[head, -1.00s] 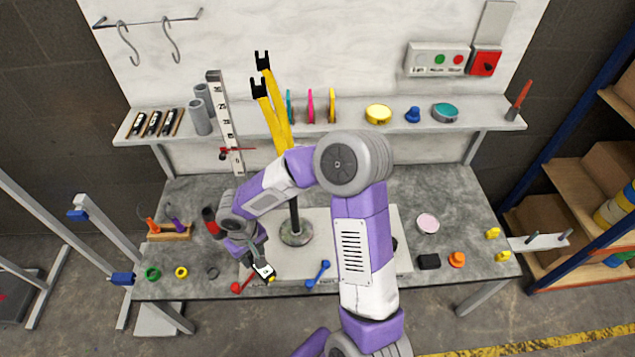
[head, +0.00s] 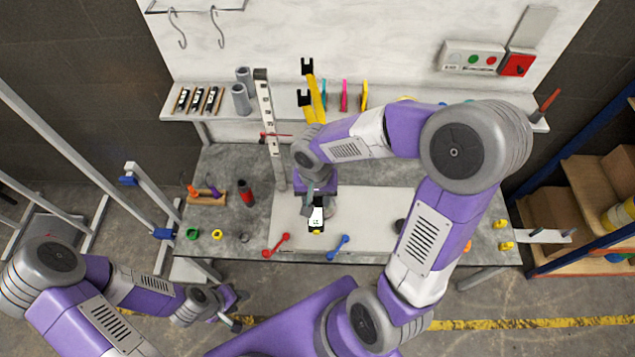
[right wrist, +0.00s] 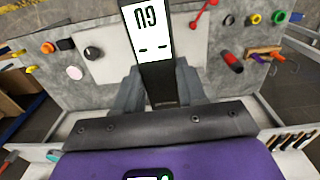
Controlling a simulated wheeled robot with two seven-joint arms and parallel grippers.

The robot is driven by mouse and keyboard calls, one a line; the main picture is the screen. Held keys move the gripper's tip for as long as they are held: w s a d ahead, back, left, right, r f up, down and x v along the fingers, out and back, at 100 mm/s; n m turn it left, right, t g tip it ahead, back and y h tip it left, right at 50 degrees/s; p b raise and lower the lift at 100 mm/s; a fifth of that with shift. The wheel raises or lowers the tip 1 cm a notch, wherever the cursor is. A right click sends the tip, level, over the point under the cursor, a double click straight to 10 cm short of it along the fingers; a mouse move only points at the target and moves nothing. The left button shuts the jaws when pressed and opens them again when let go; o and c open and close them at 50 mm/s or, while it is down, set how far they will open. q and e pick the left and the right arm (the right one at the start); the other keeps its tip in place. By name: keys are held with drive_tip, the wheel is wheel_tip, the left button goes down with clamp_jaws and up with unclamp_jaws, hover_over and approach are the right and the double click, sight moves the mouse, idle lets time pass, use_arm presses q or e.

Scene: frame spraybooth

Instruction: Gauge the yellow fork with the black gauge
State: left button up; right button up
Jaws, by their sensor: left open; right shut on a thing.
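The yellow fork (head: 317,104) stands upright with its two black-tipped legs pointing up in the head view. My right arm hides its lower part. My right gripper (head: 317,199) is shut on the black gauge (head: 316,216), in front of and below the visible fork legs. The gauge also shows in the right wrist view (right wrist: 160,83), with a white display facing that camera. In the head view, the gauge has a yellow end pointing to the bench's front. The gauge and the visible fork legs are apart. My left gripper (head: 237,312) is open, low in front of the bench.
Several black-and-white devices (head: 197,100) lie on the back shelf beside grey cylinders (head: 241,99). An upright ruler (head: 270,130) with a red pointer stands left of the fork. A red tool (head: 275,246) and a blue tool (head: 338,246) lie at the bench's front.

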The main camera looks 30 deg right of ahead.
drive_tip(key=shift+s+r+m, duration=0.3)
drive_tip(key=shift+r, duration=0.5)
use_arm(q)
drive_tip(key=shift+r, duration=0.5)
drive_tip(key=shift+f, duration=0.25)
use_arm(e)
drive_tip(key=shift+f, duration=0.1)
drive_tip(key=shift+w+d, duration=0.2)
drive_tip(key=shift+w, duration=0.1)
use_arm(q)
drive_tip(key=shift+r+p, duration=0.3)
drive_tip(key=shift+r, duration=0.1)
use_arm(e)
drive_tip(key=shift+w+d, duration=0.6)
drive_tip(key=shift+w, duration=0.35)
drive_tip(key=shift+w+d, duration=0.55)
drive_tip(key=shift+w, duration=0.4)
drive_tip(key=shift+w+d, duration=0.5)
drive_tip(key=shift+w, duration=0.25)
